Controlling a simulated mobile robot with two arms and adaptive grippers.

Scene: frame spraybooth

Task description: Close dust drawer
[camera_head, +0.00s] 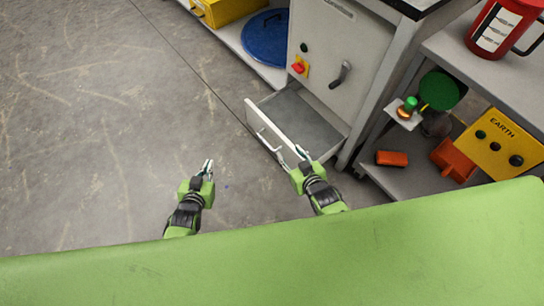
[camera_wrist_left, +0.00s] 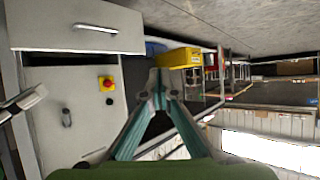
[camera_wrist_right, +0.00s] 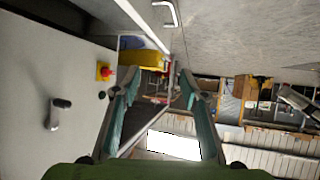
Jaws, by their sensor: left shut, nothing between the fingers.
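The dust drawer (camera_head: 310,118) is pulled out from the bottom of a light grey cabinet (camera_head: 345,55), and its inside looks empty. Its white front (camera_head: 262,124) has a bar handle (camera_head: 268,145). The drawer front (camera_wrist_left: 50,22) and handle also show at the top of the left wrist view. My left gripper (camera_head: 208,166) is shut and empty, left of the drawer and apart from it. My right gripper (camera_head: 292,157) is open and empty, close to the drawer front's near end. I cannot tell whether it touches. The handle (camera_wrist_right: 166,14) shows at the top of the right wrist view.
The cabinet carries a red knob (camera_head: 298,68) and a dark lever (camera_head: 340,75). A shelf unit at right holds a yellow EARTH box (camera_head: 500,142) and orange items. A blue round lid (camera_head: 267,38) lies left of the cabinet. The concrete floor at left is clear.

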